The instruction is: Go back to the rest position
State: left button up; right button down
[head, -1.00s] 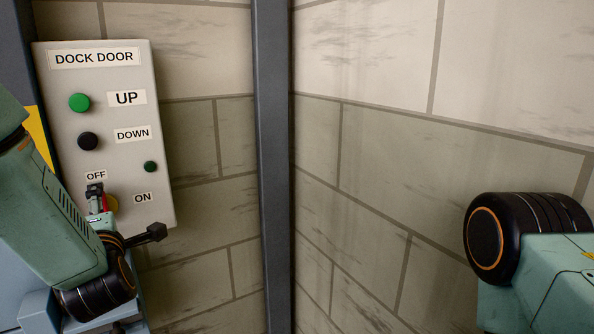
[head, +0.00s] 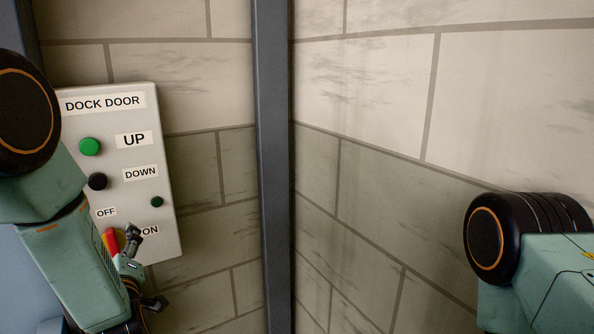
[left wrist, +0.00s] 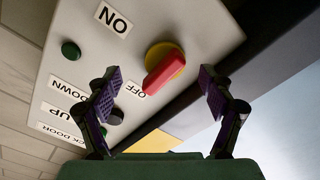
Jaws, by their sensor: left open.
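The light grey DOCK DOOR panel (head: 165,190) hangs on the wall at the left of the head view. It has a rotary switch with a red handle (head: 111,240) between its OFF and ON labels. In the left wrist view the red handle (left wrist: 163,73) sits on a yellow base, one end near the OFF label. My left gripper (head: 145,268) is open and empty in front of the panel's lower part. In the left wrist view its fingers (left wrist: 160,82) stand apart, with the handle seen between and beyond them. My right gripper is out of view.
The panel also bears a green UP button (head: 90,146), a black DOWN button (head: 97,181) and a small dark green round piece (head: 157,202). A grey post (head: 271,170) stands right of the panel. Bare block wall (head: 380,150) fills the right.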

pick_arm(q)
jog(key=m+p, duration=0.2)
jog(key=m, duration=0.2)
jog(key=m+p, duration=0.2)
jog(key=m, duration=0.2)
jog(key=shift+f, duration=0.2)
jog(key=shift+s+d, duration=0.35)
jog(key=shift+s, duration=0.05)
